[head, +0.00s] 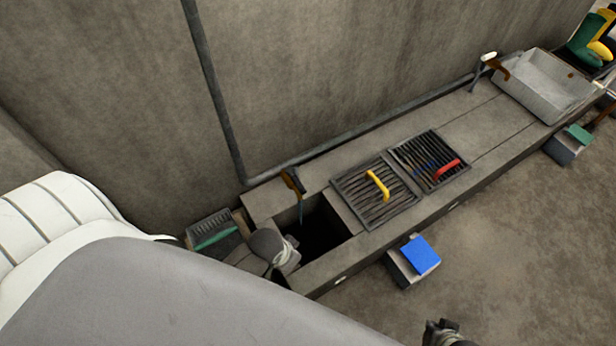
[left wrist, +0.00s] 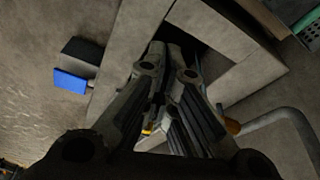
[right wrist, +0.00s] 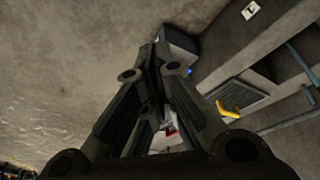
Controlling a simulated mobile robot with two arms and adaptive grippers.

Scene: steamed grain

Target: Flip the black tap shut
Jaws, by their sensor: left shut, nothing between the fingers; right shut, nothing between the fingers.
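The black tap (head: 293,182) with an orange-brown part sits at the wall pipe, above the left end of the concrete trough. A thin bluish streak (head: 300,212) hangs below it over the dark opening. In the left wrist view an orange-brown piece (left wrist: 232,126), apparently part of this tap, shows right of the fingers, partly hidden.
Grates with a yellow handle (head: 378,185) and a red handle (head: 447,170) cover the trough's middle. A blue-topped block (head: 421,254) stands in front. A second tap (head: 484,66) and basin (head: 545,90) are far right.

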